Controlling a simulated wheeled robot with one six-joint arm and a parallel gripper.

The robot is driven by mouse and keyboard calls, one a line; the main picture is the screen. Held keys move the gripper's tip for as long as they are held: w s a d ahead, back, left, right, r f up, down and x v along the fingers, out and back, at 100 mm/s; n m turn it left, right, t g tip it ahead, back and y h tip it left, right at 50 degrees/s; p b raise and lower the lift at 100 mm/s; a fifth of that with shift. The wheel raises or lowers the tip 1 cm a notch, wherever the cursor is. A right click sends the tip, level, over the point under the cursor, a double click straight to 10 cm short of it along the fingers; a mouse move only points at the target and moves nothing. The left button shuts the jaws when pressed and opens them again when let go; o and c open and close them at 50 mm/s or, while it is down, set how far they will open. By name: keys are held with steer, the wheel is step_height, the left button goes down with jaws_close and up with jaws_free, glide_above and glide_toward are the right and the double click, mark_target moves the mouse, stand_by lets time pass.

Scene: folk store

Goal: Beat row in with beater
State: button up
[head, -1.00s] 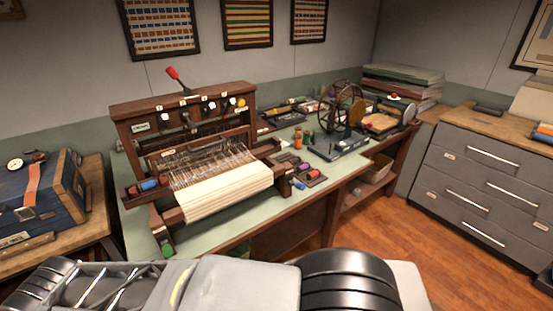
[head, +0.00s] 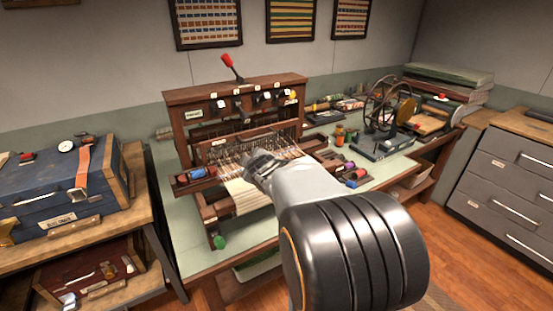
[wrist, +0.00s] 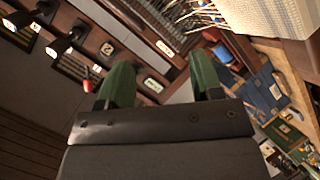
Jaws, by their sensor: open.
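A dark wooden loom (head: 290,82) stands on the green-topped table. Its beater (head: 213,156) is a dark wooden bar with a white label, set across the threads in front of the upright frame. Pale warp threads and cream cloth (head: 246,196) lie in front of it, partly hidden by my arm. My gripper (wrist: 161,76) has two green fingers, spread apart and empty in the wrist view. In the head view my arm's end is over the threads near the beater, and the fingertips are hidden. Wooden loom parts with labels show beyond the fingers in the wrist view.
A red-knobbed lever (head: 227,61) rises above the loom. Spools lie in trays at both sides, including a blue spool (head: 197,173). A spinning wheel device (head: 388,110) stands to the right. A blue case (head: 60,190) is on the left bench.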

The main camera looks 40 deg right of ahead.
mark_target(258, 138)
steer(key=shift+w+d+f+n+t+y+b, duration=0.85)
steer(key=shift+w+d+n+t, duration=1.75)
steer(key=shift+d+n, duration=2.35)
steer(key=shift+m, duration=0.45)
steer(key=shift+w+d+f+p, duration=0.1)
steer(key=shift+w+d, duration=0.2)
steer(key=shift+w, duration=1.1)
steer(key=shift+w+d+f+p, duration=0.1)
steer(key=shift+w+d, duration=0.25)
steer(key=shift+w, duration=1)
steer(key=shift+w+d+f+p, duration=0.1)
steer(key=shift+w+d, duration=0.2)
steer(key=shift+w, duration=1.1)
steer(key=c, duration=1.1)
